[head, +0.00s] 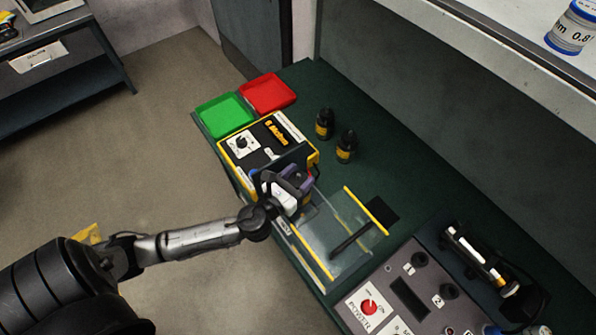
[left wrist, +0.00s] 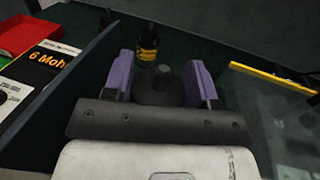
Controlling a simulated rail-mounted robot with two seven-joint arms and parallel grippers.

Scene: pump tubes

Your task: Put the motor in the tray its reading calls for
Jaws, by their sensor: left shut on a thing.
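My left gripper (head: 290,186) is over the tester box, its purple fingers shut on a dark motor (left wrist: 160,85). The held motor's shaft end points up in the left wrist view; its lower part is hidden. The tester (head: 262,140) has yellow edges, a dial and yellow lettering that seems to read "6 Mohm", also partly visible in the left wrist view (left wrist: 45,67). The green tray (head: 223,114) and the red tray (head: 268,93) lie side by side, empty, beyond the tester. My right gripper is not in view.
Two dark motors with yellow bands (head: 324,124) (head: 346,147) stand on the green bench right of the tester. A clear panel with a yellow edge (head: 366,211) is near the gripper. A control box with a red knob (head: 369,306) is at the front. A shelf holds a jar (head: 572,28).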

